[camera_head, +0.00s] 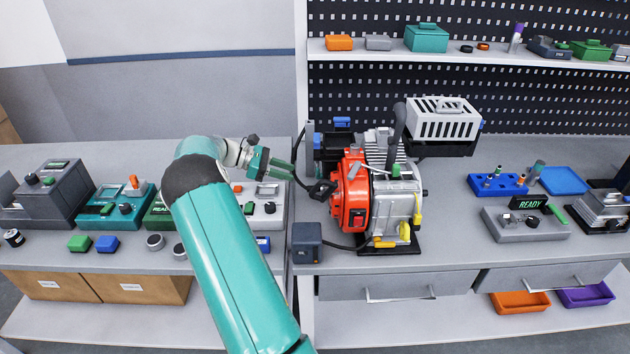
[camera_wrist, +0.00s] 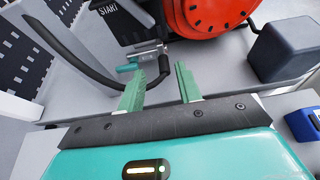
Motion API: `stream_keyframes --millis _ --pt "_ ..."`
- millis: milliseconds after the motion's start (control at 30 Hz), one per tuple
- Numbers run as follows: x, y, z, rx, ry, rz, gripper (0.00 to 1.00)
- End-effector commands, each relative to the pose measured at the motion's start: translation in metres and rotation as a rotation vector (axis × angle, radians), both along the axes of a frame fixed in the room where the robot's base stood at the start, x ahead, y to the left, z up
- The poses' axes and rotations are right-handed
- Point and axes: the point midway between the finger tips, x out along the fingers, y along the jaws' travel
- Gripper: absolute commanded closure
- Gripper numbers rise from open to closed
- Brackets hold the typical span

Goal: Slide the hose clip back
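My gripper (camera_head: 292,170) is left of the engine (camera_head: 383,205), its green fingers pointing right towards it. In the wrist view, my gripper (camera_wrist: 161,76) is open, with a gap between the fingers. A black hose (camera_wrist: 95,72) curves across the wrist view, and its bent end shows just beyond the gap between the fingertips. A small teal-tipped metal piece (camera_wrist: 128,68) lies beside this hose end, partly behind the left finger; it may be the hose clip, but I cannot be sure. Contact between fingers and hose is not clear.
The engine's orange housing (camera_wrist: 207,14) is close beyond the fingers. A dark box (camera_wrist: 284,50) stands at the right of the wrist view. Coloured devices, including a teal one (camera_head: 125,207), crowd the left bench. A white vented box (camera_head: 443,118) sits behind the engine.

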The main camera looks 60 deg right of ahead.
Motion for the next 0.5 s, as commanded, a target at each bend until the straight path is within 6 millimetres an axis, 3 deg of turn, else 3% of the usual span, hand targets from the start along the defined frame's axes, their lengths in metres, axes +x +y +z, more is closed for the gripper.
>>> stream_keyframes --millis 300,500 --pt "-0.053 -0.026 -0.024 0.002 0.001 -0.002 0.65" --pt "-0.075 -0.038 -0.035 0.001 -0.001 -0.001 0.65"
